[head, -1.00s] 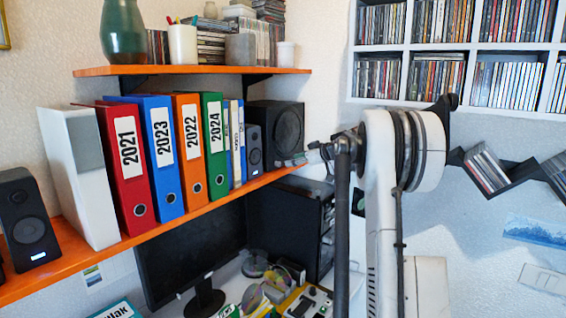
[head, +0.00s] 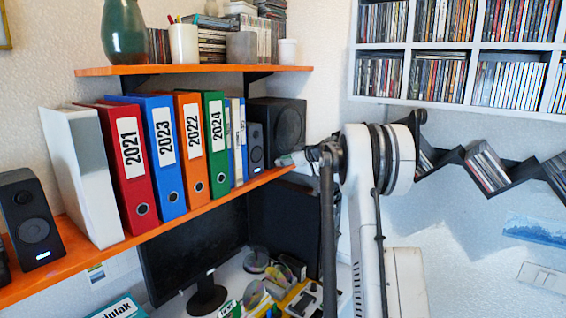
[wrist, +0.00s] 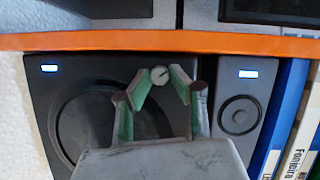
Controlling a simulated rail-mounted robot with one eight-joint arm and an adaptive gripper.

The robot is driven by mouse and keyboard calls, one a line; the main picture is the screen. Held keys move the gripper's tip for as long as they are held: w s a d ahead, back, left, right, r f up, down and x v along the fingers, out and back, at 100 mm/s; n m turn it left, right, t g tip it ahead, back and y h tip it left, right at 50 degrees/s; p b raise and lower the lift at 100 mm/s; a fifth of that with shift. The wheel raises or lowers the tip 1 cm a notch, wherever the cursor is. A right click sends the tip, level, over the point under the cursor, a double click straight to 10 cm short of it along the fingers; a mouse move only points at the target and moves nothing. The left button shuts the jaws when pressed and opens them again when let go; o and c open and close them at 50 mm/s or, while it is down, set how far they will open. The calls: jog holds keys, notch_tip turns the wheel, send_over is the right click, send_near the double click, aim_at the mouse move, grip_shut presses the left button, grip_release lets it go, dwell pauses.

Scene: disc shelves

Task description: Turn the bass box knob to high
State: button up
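The bass box (head: 289,125) is a black speaker box at the right end of the orange lower shelf. In the wrist view the bass box (wrist: 98,75) fills the left half, with a round cone and a small lit blue-white display. Its knob (wrist: 159,75) is a small pale disc with a dark pointer mark. My gripper (wrist: 161,84) is open, with its green-padded fingertips apart on either side of the knob. I cannot tell whether they touch it. In the head view my gripper (head: 294,158) is at the box's lower edge, and the knob cannot be made out.
A small speaker (wrist: 238,115) stands close beside the box, followed by several binders (head: 190,145). The orange shelf edge (wrist: 160,42) crosses the wrist view just above the fingers. A monitor (head: 195,245) and loose discs are below the shelf.

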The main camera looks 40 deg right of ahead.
grip_shut()
jog(key=shift+d+f+m+g+y+b, duration=0.1)
jog(key=shift+d+m+g+y+b, duration=0.05)
jog(key=shift+m+y+b, duration=1.15)
jog(key=shift+d+m+g+y+b, duration=0.15)
jog(key=shift+m+y+b, duration=0.65)
jog(key=shift+m, duration=0.9)
jog(key=o, duration=0.6)
grip_release()
jog(key=shift+c, duration=0.2)
